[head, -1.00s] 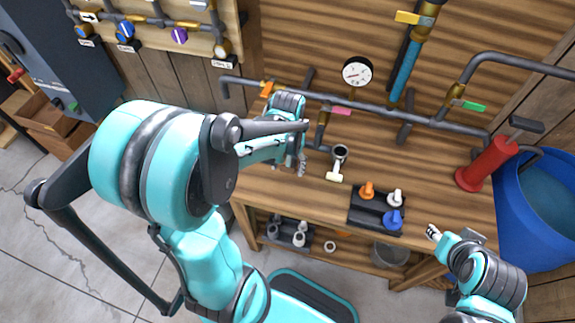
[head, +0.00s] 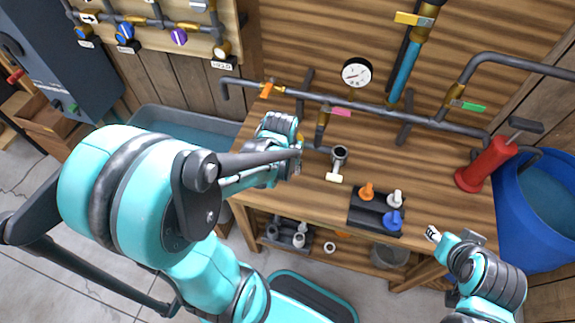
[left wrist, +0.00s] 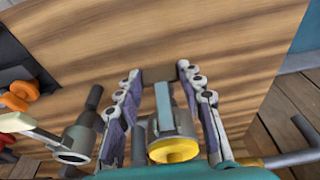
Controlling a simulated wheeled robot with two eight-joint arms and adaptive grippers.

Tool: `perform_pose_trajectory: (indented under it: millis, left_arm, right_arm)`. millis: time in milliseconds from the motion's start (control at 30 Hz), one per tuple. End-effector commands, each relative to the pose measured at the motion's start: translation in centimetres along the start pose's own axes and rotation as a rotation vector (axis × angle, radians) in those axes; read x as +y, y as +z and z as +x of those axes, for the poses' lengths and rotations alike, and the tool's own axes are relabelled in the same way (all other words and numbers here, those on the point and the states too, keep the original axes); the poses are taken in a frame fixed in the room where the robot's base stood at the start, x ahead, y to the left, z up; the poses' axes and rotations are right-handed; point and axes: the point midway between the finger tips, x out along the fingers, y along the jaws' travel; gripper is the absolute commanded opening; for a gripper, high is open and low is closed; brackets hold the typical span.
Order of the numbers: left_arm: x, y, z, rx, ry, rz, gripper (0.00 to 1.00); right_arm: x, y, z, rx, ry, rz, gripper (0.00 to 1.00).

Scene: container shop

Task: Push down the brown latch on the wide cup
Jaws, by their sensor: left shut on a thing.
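In the left wrist view, my left gripper (left wrist: 157,78) has its purple-grey fingers shut on a grey cylindrical fitting (left wrist: 184,122) with a yellow end and a blue-grey lever lying along it. In the head view, my left gripper (head: 297,160) is at the left part of the bench, and my arm hides most of what it holds. A grey open-mouthed cup (head: 340,154) with a cream handle is just right of it, apart from the fingers; it also shows in the left wrist view (left wrist: 78,141). I cannot make out a brown latch. My right gripper (head: 432,234) is near the bench's front right edge, too small to read.
A black tray (head: 372,221) holds orange, white and blue fittings. A grey pipe (head: 375,108) with coloured levers and a gauge (head: 357,73) runs along the back. A red pump (head: 487,163) and blue barrel (head: 540,225) stand at right. The bench middle right (head: 425,170) is clear.

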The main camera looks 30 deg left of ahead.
Motion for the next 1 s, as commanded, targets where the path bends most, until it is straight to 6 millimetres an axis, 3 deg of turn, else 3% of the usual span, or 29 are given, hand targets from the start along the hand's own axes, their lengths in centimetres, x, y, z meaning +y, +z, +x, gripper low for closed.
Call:
perform_pose_trajectory:
  millis: [33, 67, 100, 133, 567, 1000]
  left_arm:
    - [0.0, 0.0, 0.0, 0.0, 0.0, 0.0, 0.09]
    - [0.0, 0.0, 0.0, 0.0, 0.0, 0.0, 0.45]
    - [0.0, 0.0, 0.0, 0.0, 0.0, 0.0, 0.56]
    - [0.0, 0.0, 0.0, 0.0, 0.0, 0.0, 0.59]
    - [0.0, -0.1, -0.8, -0.001, 0.0, 0.0, 0.59]
    - [0.0, 0.0, -8.5, -0.001, 0.0, 0.0, 0.59]
  right_arm:
    - [0.0, 0.0, 0.0, 0.0, 0.0, 0.0, 0.4]
    - [0.0, 0.0, 0.0, 0.0, 0.0, 0.0, 0.4]
    - [0.0, 0.0, 0.0, 0.0, 0.0, 0.0, 0.4]
    - [0.0, 0.0, 0.0, 0.0, 0.0, 0.0, 0.4]
    - [0.0, 0.0, 0.0, 0.0, 0.0, 0.0, 0.4]
    - [0.0, 0.0, 0.0, 0.0, 0.0, 0.0, 0.4]
